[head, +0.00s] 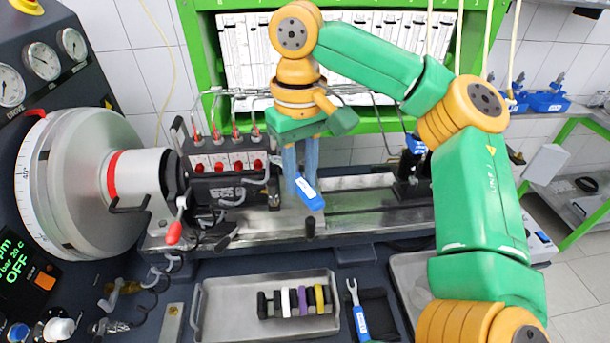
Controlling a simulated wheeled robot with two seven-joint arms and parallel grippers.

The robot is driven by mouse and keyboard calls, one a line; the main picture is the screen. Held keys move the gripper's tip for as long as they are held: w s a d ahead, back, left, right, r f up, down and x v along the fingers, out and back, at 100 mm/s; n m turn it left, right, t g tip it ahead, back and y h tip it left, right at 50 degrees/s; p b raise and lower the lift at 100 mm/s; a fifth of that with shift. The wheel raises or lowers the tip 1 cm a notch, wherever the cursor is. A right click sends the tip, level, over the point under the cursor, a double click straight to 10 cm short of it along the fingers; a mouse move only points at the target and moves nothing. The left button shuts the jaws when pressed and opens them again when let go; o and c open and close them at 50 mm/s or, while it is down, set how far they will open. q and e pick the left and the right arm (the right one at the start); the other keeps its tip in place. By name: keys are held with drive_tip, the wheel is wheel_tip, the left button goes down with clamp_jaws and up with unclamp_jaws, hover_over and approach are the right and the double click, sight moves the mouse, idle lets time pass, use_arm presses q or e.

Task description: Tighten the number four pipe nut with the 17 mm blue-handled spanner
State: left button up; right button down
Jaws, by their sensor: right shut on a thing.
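My right gripper (302,172) points down over the bench, right of the pump, with its grey-blue fingers shut on a blue-handled spanner (311,194). The blue handle slants below the fingertips; the spanner's jaw end is hidden or too small to make out. The pump (228,165) has a row of upright pipe fittings with red parts. The rightmost fitting (256,133) stands left of my right gripper, apart from it. I cannot read any numbers on the fittings. Another blue-handled spanner (360,318) lies on a dark pad at the front. My left gripper does not show.
A metal tray (225,325) at the front holds a rack with coloured pieces (292,300). A large grey drive wheel (75,180) and gauges (42,60) stand at left. Thin metal pipes (350,95) run behind my right gripper. A green frame (195,60) stands behind.

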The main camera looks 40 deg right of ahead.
sight(280, 161)
drive_tip(key=shift+s+a, duration=0.1)
drive_tip(key=shift+s, duration=0.05)
drive_tip(key=shift+w+d, duration=0.15)
drive_tip(key=shift+w, duration=1.3)
drive_tip(key=shift+w+d, duration=0.15)
drive_tip(key=shift+w, duration=1.45)
drive_tip(key=shift+w+d, duration=0.1)
drive_tip(key=shift+w, duration=0.4)
drive_tip(key=shift+w+d, duration=0.2)
drive_tip(key=shift+w, duration=0.3)
drive_tip(key=shift+w, duration=0.1)
drive_tip(key=shift+w, duration=0.45)
